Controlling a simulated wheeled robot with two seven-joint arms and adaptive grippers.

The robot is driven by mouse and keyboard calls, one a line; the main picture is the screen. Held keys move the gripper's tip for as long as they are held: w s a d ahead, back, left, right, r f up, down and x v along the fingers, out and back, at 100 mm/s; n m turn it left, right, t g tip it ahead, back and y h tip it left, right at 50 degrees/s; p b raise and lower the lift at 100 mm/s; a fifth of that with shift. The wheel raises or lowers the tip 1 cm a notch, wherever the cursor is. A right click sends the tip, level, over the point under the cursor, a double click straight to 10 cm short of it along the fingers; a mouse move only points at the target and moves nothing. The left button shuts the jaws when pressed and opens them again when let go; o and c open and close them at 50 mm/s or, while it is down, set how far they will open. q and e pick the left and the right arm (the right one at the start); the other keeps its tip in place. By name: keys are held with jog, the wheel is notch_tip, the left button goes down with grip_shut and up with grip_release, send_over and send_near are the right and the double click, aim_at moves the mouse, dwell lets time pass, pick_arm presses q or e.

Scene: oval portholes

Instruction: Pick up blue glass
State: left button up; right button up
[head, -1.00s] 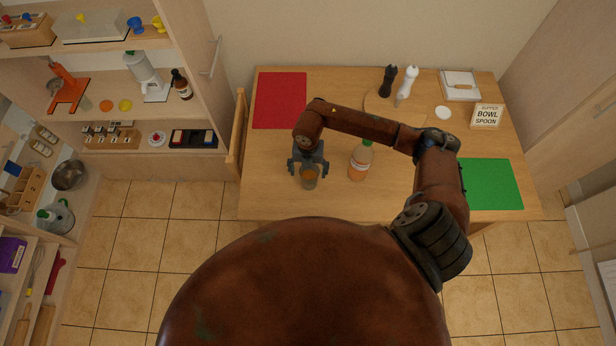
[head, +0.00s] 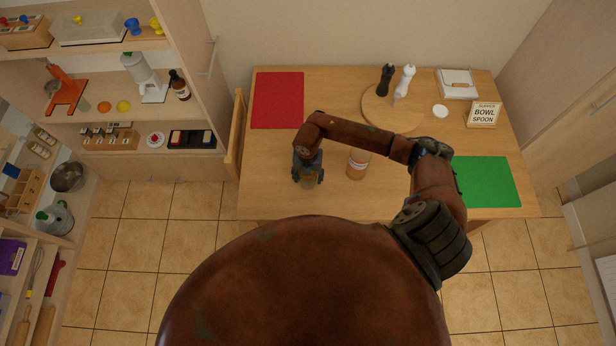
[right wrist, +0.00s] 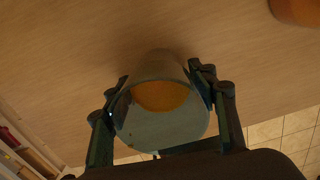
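A bluish, see-through glass (head: 307,183) with orange contents is at the front left part of the wooden table. My right gripper (head: 308,178) reaches down over it from behind. In the right wrist view the glass (right wrist: 162,118) is between the two fingers (right wrist: 160,92), which press close along both its sides, so the gripper looks shut on it. The glass's base seems to be at the table top; I cannot tell whether it is lifted. My left gripper is not in view.
A red mat (head: 278,100), a green mat (head: 487,182), a round board (head: 375,115) with two mills and a sign (head: 484,115) are on the table. Shelves (head: 150,165) stand left.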

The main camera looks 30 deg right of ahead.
jog(key=c, duration=0.9)
jog(key=shift+c, duration=0.6)
jog(key=shift+r, duration=0.15)
